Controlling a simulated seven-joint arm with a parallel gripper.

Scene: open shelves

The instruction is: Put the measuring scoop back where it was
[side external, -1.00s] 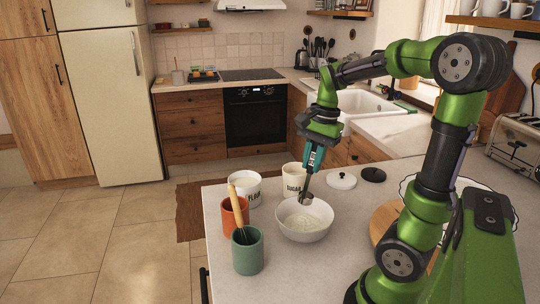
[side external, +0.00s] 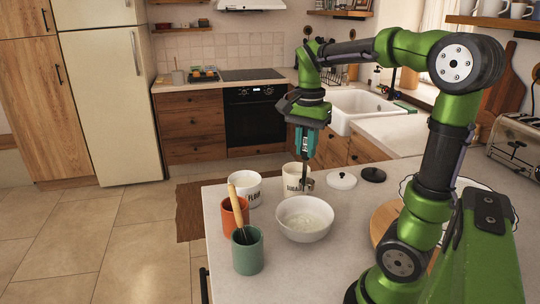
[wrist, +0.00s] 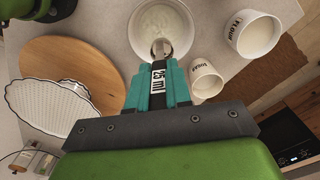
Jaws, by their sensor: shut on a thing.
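My gripper (side external: 306,150) points down, its teal fingers shut on the measuring scoop's dark handle. The scoop's small metal cup (side external: 308,184) hangs at the rim of the sugar canister (side external: 293,186), behind the white bowl (side external: 305,219); from the side I cannot tell whether it touches the canister. In the wrist view the handle, labelled "125 ml", runs between the fingers (wrist: 158,85). There the metal cup (wrist: 161,47) shows against the near edge of the bowl (wrist: 160,18). The bowl holds something whitish. The sugar canister (wrist: 206,83) is beside it, open.
An open flour canister (side external: 246,190) stands left of the sugar. An orange cup (side external: 233,216) and a green cup (side external: 248,252) with a whisk (side external: 236,208) stand front left. A white lid (side external: 342,181) and a black lid (side external: 373,175) lie right.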

